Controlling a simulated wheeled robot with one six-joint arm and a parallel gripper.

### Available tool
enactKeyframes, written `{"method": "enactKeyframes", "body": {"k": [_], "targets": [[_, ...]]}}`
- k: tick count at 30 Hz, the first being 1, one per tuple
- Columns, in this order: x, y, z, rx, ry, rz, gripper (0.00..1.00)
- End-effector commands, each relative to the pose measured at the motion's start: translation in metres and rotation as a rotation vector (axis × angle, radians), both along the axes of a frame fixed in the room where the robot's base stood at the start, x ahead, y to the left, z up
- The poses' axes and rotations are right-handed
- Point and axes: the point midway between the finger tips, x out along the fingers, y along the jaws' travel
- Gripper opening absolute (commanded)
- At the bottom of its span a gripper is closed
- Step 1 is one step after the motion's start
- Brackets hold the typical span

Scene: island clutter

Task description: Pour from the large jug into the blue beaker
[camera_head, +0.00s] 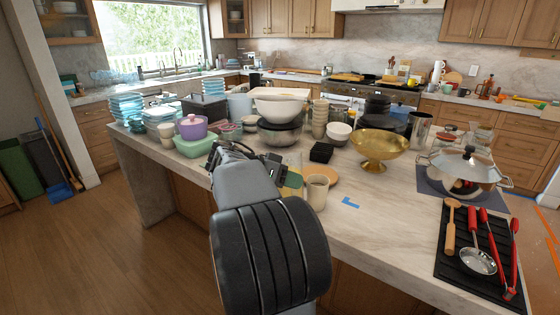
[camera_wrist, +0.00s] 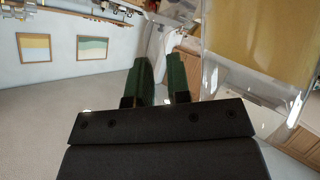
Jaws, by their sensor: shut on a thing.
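A large clear jug (camera_wrist: 262,38) with yellow contents fills the upper right of the wrist view and looks tilted there. My gripper (camera_wrist: 162,78) has two green fingers beside the jug, shut on it, seemingly at its handle; the exact contact is unclear. I cannot make out a blue beaker in either view; my arm covers part of the island.
A gold bowl (camera_head: 380,147), a black box (camera_head: 321,152) and a white bowl (camera_head: 280,104) crowd the island behind. A lidded pot (camera_head: 467,164) and utensils on a black mat (camera_head: 455,268) are right.

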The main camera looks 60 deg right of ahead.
Motion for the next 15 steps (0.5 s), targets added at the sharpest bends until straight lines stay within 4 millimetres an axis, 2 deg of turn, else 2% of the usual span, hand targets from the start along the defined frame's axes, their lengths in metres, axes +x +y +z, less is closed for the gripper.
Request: {"method": "enactKeyframes", "body": {"k": [15], "targets": [[0.0021,-0.0022,0.0052,0.020,0.022,0.000,0.00]]}}
